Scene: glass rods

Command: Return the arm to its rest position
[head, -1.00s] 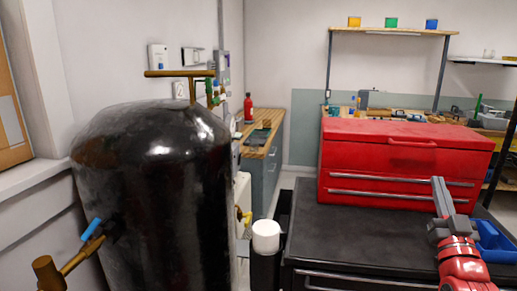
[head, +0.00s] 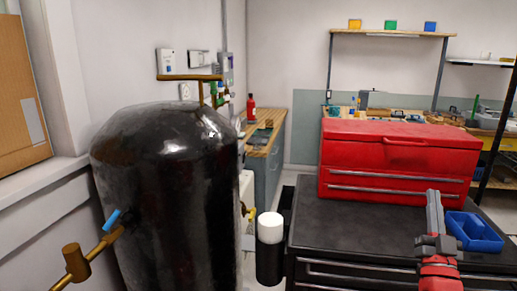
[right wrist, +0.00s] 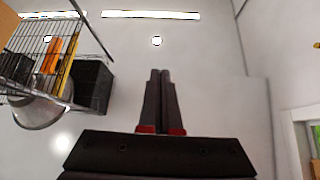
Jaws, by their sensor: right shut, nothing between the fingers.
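My right gripper (head: 433,194) is at the lower right of the head view, in front of the black cart top, with its fingers pointing up. Its red and grey arm comes in from the bottom edge. In the right wrist view the two dark fingers of the gripper (right wrist: 160,72) lie side by side, shut and empty, against a pale ceiling. My left gripper is not in view. No glass rods can be made out.
A red toolbox (head: 395,160) stands on the black cart (head: 335,225). A blue bin (head: 473,232) lies just right of my right gripper. A black tank (head: 165,190) with brass pipes fills the left. A white cylinder (head: 270,228) is beside the cart's left edge.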

